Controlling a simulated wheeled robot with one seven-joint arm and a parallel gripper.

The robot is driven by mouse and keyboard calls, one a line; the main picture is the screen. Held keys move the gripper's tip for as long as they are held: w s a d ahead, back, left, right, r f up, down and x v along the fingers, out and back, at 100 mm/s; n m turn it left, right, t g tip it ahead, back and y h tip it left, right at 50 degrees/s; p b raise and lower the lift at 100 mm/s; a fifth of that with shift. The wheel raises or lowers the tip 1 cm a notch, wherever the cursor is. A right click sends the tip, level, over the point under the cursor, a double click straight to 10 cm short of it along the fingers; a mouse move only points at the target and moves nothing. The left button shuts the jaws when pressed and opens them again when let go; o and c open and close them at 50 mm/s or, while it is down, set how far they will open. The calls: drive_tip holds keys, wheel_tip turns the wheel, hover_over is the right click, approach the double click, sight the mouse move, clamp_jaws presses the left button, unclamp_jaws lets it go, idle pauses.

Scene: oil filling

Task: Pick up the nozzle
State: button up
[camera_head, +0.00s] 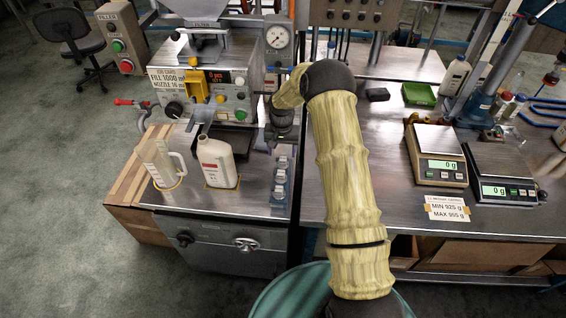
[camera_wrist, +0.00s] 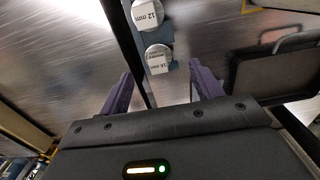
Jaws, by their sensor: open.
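Several nozzles with round pale tops stand in a blue rack (camera_head: 279,203) at the right edge of the filling machine's bench in the head view. In the wrist view I see two of them: one labelled 12 mm (camera_wrist: 147,14) at the top and one that seems to read 16 mm (camera_wrist: 158,59) below it. My gripper (camera_wrist: 161,73) is open and empty, its two purple fingers apart, one to each side of the 16 mm nozzle in the picture. Whether they reach its height I cannot tell. In the head view my arm's end hangs above the rack.
The job card (camera_head: 176,79) on the filling machine (camera_head: 208,75) reads fill 1000 ml, nozzle 16 mm. A white bottle (camera_head: 217,161) and a clear jug (camera_head: 161,163) stand left of the rack. Two scales (camera_head: 437,155) (camera_head: 502,172) stand on the right table (camera_head: 375,140).

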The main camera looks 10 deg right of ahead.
sight(283, 158)
drive_tip(key=shift+w+d+f+p, duration=0.1)
drive_tip(key=shift+f+p, duration=0.55)
drive_tip(key=shift+f, duration=0.65)
drive_tip(key=shift+w+d+f+p, duration=0.1)
drive_tip(key=shift+f+p, duration=0.55)
drive_tip(key=shift+f, duration=0.6)
drive_tip(key=shift+s, duration=0.1)
drive_tip(key=c, duration=1.1)
drive_tip(key=shift+c, duration=0.2)
